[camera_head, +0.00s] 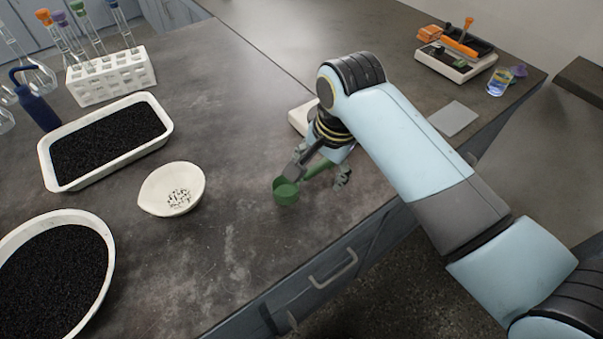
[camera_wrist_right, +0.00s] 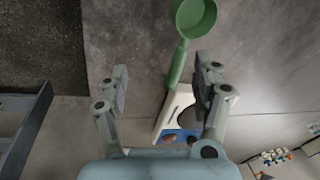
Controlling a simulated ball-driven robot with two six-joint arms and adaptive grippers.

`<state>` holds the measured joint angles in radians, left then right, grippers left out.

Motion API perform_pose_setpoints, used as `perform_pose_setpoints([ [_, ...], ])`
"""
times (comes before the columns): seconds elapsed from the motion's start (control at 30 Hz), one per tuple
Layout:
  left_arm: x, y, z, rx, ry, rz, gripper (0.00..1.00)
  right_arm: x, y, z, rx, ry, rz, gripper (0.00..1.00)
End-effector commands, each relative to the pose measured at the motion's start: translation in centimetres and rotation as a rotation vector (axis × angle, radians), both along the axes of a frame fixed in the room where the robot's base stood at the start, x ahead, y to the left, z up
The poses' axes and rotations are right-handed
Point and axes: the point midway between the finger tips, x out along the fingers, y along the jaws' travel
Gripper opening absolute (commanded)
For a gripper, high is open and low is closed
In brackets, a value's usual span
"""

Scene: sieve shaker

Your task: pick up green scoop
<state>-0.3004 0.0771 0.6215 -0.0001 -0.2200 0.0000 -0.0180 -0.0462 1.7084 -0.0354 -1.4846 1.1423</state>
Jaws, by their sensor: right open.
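The green scoop (camera_head: 286,191) lies on the dark bench near its front edge, its cup toward the left and its handle running up to the right under my right gripper. In the right wrist view the scoop (camera_wrist_right: 194,17) shows at the top, with its handle pointing down between the fingers. My right gripper (camera_head: 322,174) is open around the handle area in the head view. In the right wrist view the open fingers (camera_wrist_right: 162,82) stand on either side of the handle's end, and I see no contact. My left gripper is not in view.
A white device (camera_head: 300,117) stands right behind my gripper, partly hidden. A white bowl (camera_head: 160,206) with dark grains, a tray (camera_head: 166,104) and a large round pan (camera_head: 104,235) of black granules are on the left. A test tube rack (camera_head: 112,82) stands behind them.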

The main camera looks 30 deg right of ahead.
Motion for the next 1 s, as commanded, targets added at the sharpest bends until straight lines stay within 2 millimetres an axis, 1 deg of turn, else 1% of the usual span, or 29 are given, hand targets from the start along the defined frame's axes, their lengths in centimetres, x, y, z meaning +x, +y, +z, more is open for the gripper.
perform_pose_setpoints([
  [0.03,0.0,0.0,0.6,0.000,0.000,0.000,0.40,1.3,0.7,1.5,0.027,0.000,-0.073,0.66],
  [0.1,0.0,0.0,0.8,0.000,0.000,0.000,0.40,2.3,1.2,2.5,0.052,0.008,-0.160,0.66],
  [0.2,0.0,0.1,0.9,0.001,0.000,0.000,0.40,3.0,1.7,2.7,0.071,0.017,-0.223,0.66],
  [0.27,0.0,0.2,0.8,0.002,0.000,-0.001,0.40,3.2,1.8,2.0,0.074,0.020,-0.237,0.66],
  [0.4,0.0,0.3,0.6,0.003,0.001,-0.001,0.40,3.7,1.8,-0.5,0.073,0.019,-0.237,0.66],
  [0.5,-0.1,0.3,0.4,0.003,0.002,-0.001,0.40,3.9,1.8,-1.8,0.072,0.019,-0.236,0.66],
  [0.67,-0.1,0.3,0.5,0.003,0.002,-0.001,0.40,4.1,1.7,-3.0,0.072,0.018,-0.235,0.66],
  [0.9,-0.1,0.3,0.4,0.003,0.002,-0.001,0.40,4.7,1.5,-6.5,0.074,0.019,-0.235,0.66],
  [1.0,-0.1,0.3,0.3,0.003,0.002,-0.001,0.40,4.9,1.5,-7.4,0.073,0.018,-0.235,0.66],
])
